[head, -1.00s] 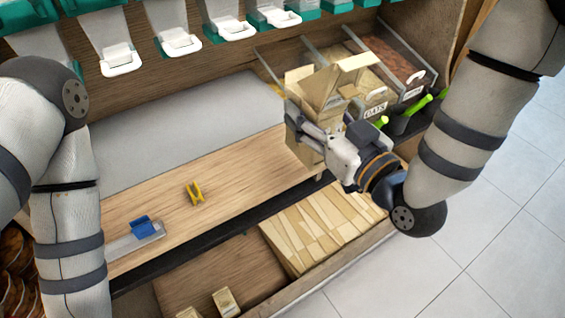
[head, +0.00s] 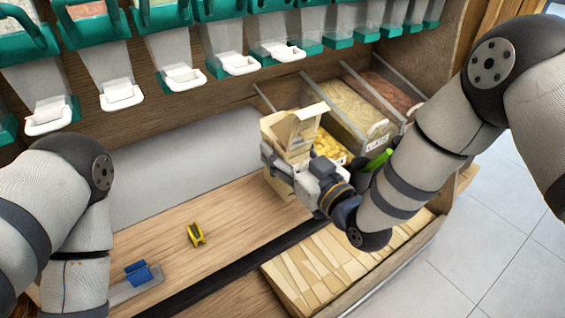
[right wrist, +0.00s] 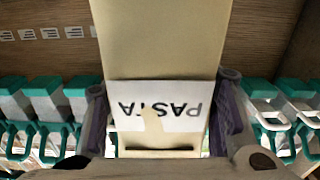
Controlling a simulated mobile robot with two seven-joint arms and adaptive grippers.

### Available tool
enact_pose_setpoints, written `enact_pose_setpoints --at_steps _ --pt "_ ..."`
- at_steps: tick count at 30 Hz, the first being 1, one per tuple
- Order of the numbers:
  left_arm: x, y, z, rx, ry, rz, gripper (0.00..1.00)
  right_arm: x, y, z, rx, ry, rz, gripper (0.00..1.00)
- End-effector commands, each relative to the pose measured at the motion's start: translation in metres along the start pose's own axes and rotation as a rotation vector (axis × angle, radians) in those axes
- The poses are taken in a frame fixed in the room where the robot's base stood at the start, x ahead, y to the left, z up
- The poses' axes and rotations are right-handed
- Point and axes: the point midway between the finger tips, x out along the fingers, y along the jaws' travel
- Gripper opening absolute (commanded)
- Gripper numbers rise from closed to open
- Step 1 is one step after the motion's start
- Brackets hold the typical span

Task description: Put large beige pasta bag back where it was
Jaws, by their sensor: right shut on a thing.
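The large beige pasta bag (head: 290,130) is upright with its top open, near the right end of the wooden counter. My right gripper (head: 284,168) is shut on it from the front right and covers part of its lower side. I cannot tell whether the bag's base touches the counter. In the right wrist view the bag (right wrist: 160,40) fills the middle between the fingers (right wrist: 165,115), its white PASTA label (right wrist: 160,110) upside down.
Open bins stand behind and right of the bag, one with yellow pasta (head: 330,148). Flat beige bags (head: 330,265) lie in the lower tray. A yellow clip (head: 196,235) and a blue-handled tool (head: 140,275) lie on the counter. Teal dispensers (head: 170,15) hang above; the counter's middle is clear.

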Motion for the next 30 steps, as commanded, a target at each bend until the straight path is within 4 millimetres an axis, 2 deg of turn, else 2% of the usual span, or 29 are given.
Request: enact_pose_setpoints --at_steps 1,6,11,21,22,24,30 --pt "0.004 0.000 0.003 0.000 -0.013 -0.001 0.00 0.004 0.000 0.009 0.003 -0.004 -0.001 0.13" --pt "0.010 0.000 0.006 0.000 -0.027 -0.001 0.00 0.015 0.003 0.020 0.001 0.000 0.000 0.13" --pt "0.018 -0.001 0.010 0.001 -0.050 -0.003 0.00 0.015 0.002 0.049 0.003 -0.003 0.000 0.13" --pt "0.018 -0.001 0.010 0.001 -0.050 -0.003 0.00 0.015 0.003 0.050 -0.001 0.002 0.000 0.13" --pt "0.018 -0.001 0.011 0.001 -0.051 -0.003 0.00 0.015 0.003 0.050 -0.001 0.002 0.000 0.52" --pt "0.018 -0.001 0.010 0.001 -0.049 -0.003 0.00 0.015 0.003 0.049 -0.002 0.003 0.000 0.68" --pt "0.018 -0.001 0.010 0.001 -0.049 -0.003 0.00 0.015 0.003 0.049 -0.002 0.003 0.000 0.70"
